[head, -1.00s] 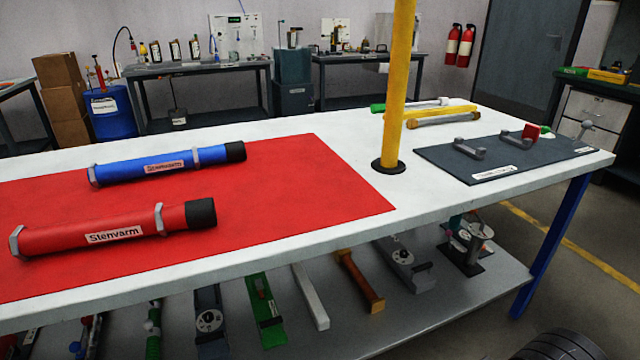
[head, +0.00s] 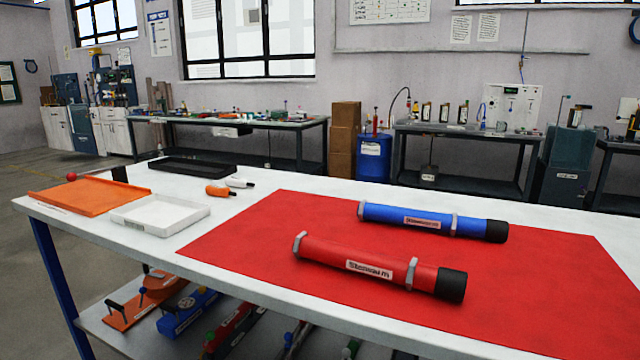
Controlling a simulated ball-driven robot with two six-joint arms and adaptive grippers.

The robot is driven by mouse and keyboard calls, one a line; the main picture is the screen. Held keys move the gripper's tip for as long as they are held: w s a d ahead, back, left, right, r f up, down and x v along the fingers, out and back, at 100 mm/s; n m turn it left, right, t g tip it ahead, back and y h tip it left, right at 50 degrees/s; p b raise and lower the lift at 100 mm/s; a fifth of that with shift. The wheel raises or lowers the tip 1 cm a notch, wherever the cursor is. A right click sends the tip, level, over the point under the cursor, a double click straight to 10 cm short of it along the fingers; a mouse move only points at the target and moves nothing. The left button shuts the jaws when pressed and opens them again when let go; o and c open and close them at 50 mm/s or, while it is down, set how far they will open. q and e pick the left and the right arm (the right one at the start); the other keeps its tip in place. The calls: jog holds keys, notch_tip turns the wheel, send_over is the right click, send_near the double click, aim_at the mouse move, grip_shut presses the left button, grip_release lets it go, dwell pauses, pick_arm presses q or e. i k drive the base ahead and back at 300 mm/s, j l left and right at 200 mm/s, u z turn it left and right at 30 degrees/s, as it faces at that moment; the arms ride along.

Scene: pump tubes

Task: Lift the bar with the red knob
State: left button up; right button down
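A small red ball-shaped knob (head: 71,177) shows at the far left of the white table, at the back-left corner of an orange tray (head: 100,191). Any bar joined to this knob is too small or hidden to make out. A short black upright piece (head: 119,174) stands at the tray's back edge. A red tube (head: 340,258) with grey clamps and a black end lies on a red mat (head: 250,222). A blue tube (head: 405,216) of like shape lies behind it. Neither of my grippers is in view.
A white tray (head: 160,213), a black tray (head: 193,167) and an orange-and-white tool (head: 219,189) lie on the table's left part. Several tools with knobs and handles sit on the lower shelf (head: 100,335). Floor left of the table is clear.

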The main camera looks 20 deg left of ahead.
aim_at(71, 177)
jog(key=u, duration=1.95)
jog(key=i+j+z, duration=0.1)
jog(key=z, duration=0.45)
jog(key=i+j+z, duration=0.15)
jog(key=i+j, duration=0.15)
jog(key=i+j+z, duration=0.15)
jog(key=i+j, duration=0.15)
jog(key=i+j+z, duration=0.15)
jog(key=j, duration=0.35)
jog(key=i+j+z, duration=0.15)
jog(key=i+j, duration=0.3)
jog(key=j, duration=0.15)
jog(key=i+j, duration=0.1)
jog(key=j, duration=0.15)
